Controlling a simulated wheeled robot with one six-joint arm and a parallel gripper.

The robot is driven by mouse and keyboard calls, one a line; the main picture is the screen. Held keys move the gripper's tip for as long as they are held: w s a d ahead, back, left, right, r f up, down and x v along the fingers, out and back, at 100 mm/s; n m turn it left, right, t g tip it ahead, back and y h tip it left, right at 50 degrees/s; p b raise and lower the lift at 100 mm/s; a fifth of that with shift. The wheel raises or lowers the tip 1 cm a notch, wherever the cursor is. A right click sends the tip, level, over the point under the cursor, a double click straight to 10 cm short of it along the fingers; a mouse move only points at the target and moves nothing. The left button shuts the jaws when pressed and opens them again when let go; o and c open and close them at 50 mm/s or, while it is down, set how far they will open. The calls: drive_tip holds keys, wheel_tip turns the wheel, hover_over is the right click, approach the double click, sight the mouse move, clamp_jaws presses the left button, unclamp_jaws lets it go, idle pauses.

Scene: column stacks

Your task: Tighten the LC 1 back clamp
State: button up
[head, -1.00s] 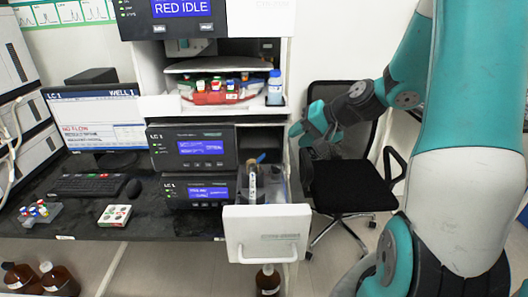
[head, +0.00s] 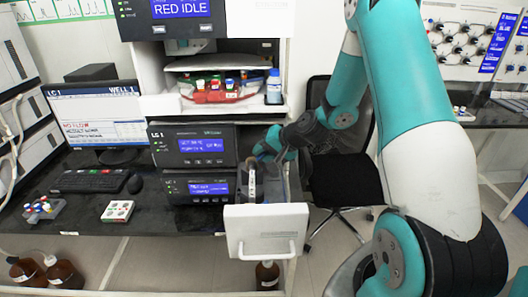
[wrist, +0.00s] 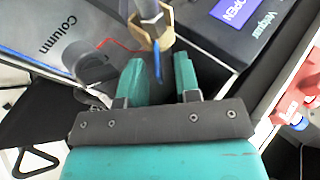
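The column (head: 252,180) stands in the open LC 1 drawer (head: 265,230) in the head view. In the wrist view its grey end (wrist: 148,10) carries a brass-coloured hex fitting (wrist: 152,38) with a short blue tube. My gripper (head: 266,148) is at the back of the drawer, close to the column's upper end. In the wrist view my gripper (wrist: 160,72) has its two teal fingers apart, with the blue tube reaching into the gap and the fitting just beyond the tips. A dark grey curved part (wrist: 92,66), possibly a clamp, lies left of the fingers.
LC 1 modules with blue displays (head: 202,147) stand left of the drawer. A shelf above holds a red tray (head: 215,96) and a blue-capped bottle (head: 274,88). A black chair (head: 345,180) stands to the right. A brown bottle (head: 267,275) is below the drawer.

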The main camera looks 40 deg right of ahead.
clamp_jaws()
drive_tip(key=shift+r, duration=0.1)
